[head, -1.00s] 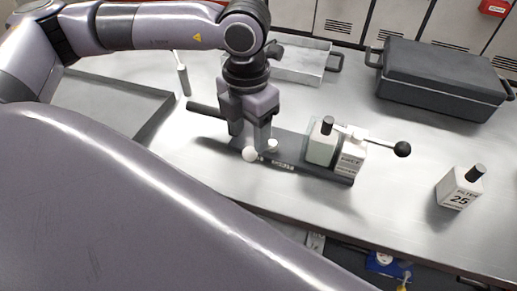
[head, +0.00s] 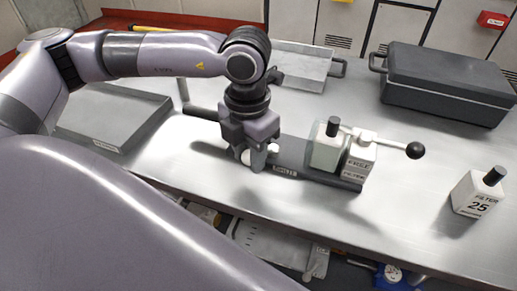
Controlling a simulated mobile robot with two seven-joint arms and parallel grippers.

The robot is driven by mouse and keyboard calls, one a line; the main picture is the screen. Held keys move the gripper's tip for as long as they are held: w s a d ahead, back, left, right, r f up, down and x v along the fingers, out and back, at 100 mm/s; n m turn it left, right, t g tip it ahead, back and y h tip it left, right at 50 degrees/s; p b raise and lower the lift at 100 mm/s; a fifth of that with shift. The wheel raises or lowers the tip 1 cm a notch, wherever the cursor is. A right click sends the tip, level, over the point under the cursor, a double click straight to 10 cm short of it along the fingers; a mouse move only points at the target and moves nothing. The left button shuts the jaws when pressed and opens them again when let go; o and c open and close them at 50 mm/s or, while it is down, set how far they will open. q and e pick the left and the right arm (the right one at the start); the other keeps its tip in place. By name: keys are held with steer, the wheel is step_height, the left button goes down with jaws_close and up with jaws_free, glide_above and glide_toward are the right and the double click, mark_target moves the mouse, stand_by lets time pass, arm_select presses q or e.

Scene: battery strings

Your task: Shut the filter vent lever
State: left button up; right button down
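The filter vent unit is a dark flat base (head: 296,160) with a pale block (head: 326,152) and a labelled white block (head: 357,166) at its right end. A white lever with a black ball knob (head: 414,150) sticks out to the right above these blocks. My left gripper (head: 250,163) points down over the base's left end, well away from the black knob. Its fingers look apart, beside a white round knob (head: 246,157); I cannot tell whether they touch it. Another white part (head: 272,148) is partly hidden behind a finger. My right gripper is not in view.
A white filter block marked 25 (head: 476,195) stands at the right. A dark lidded case (head: 445,82) and a metal tray (head: 300,68) stand at the back. A grey tray (head: 100,135) lies at the left. The table between unit and filter block is clear.

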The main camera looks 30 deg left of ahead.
arm_select(q)
steer(key=shift+d+n+b, duration=0.4)
steer(key=shift+d+n, duration=0.25)
steer(key=shift+n, duration=0.25)
steer(key=shift+d+n, duration=0.15)
steer(key=shift+n, duration=0.15)
steer(key=shift+d, duration=0.1)
steer(key=shift+w+d+n+b, duration=0.1)
steer(key=shift+d+n+b, duration=0.4)
steer(key=shift+n, duration=0.8)
steer(key=shift+d, duration=0.2)
